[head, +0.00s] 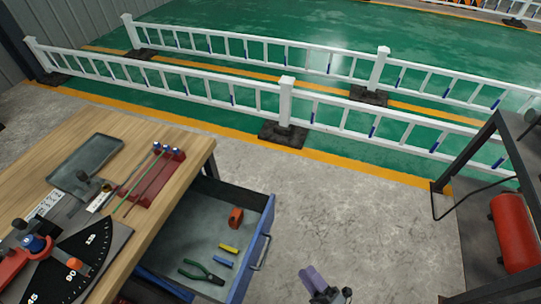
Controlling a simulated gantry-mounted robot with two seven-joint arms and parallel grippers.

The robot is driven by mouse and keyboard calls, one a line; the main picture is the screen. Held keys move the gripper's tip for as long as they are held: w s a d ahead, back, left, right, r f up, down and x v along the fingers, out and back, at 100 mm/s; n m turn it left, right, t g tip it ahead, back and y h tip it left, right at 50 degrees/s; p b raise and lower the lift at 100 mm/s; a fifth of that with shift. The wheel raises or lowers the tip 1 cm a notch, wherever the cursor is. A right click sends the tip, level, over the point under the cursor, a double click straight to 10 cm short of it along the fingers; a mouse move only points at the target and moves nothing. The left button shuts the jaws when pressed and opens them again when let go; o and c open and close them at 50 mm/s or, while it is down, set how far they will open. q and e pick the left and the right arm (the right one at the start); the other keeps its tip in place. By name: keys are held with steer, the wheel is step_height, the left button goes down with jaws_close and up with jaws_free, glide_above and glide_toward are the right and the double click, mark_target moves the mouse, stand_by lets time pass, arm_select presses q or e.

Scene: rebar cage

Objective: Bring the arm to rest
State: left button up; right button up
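My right gripper (332,293) shows only in part at the bottom edge of the head view, over the bare concrete floor, to the right of the open drawer. A greyish-purple part stands up at its left side; I cannot tell what it is. The fingers are too small and cut off to tell whether they are open or shut. My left gripper is not in view.
A wooden workbench (150,135) at left carries a grey tray (85,160), a red rack (157,178) with rods, and a black angle plate (85,250). Its blue drawer (262,235) is open, with pliers (202,273) inside. A dark frame with a red cylinder (513,232) stands right. White railings cross behind.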

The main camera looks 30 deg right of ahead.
steer(key=w+a+r+m+g+h, duration=0.1)
steer(key=w+r+m+g+h, duration=0.1)
steer(key=w+r+m+g, duration=0.6)
steer(key=s+f+m+g, duration=0.1)
steer(key=s+m+g, duration=0.5)
steer(key=s+g, duration=0.5)
arm_select(q)
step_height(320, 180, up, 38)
steer(key=p, duration=3.8)
arm_select(e)
step_height(320, 180, up, 38)
steer(key=s+t, duration=0.1)
steer(key=t, duration=0.1)
arm_select(q)
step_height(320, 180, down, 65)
steer(key=b, duration=6.4)
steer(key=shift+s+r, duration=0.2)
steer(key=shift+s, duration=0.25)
arm_select(e)
step_height(320, 180, down, 65)
steer(key=shift+d+m+h, duration=0.3)
steer(key=shift+h, duration=0.1)
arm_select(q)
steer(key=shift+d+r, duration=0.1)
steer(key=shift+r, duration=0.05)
arm_select(e)
steer(key=shift+r, duration=0.15)
